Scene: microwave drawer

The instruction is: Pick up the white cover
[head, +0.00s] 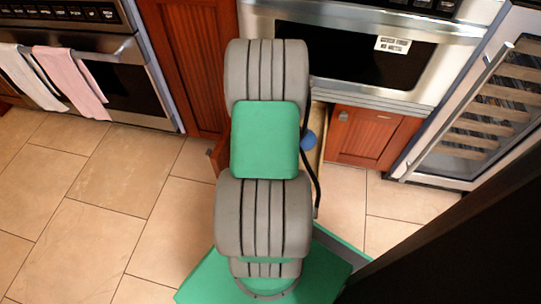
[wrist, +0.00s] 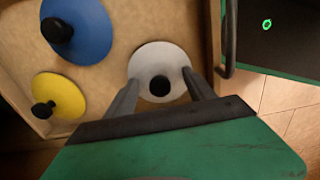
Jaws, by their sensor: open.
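The white cover (wrist: 150,60) is a round disc with a black knob (wrist: 160,86) on top. It lies in an open wooden drawer in the wrist view. My gripper (wrist: 157,80) is open, with its two fingers on either side of the knob, above or at the cover; I cannot tell whether they touch it. The head view does not show the white cover or my gripper; my arm blocks them.
A blue cover (wrist: 85,28) and a yellow cover (wrist: 60,92), each with a black knob, lie left in the drawer. The drawer's right wall (wrist: 211,45) is close to my right finger. A microwave (head: 355,55) is above the drawer in the head view.

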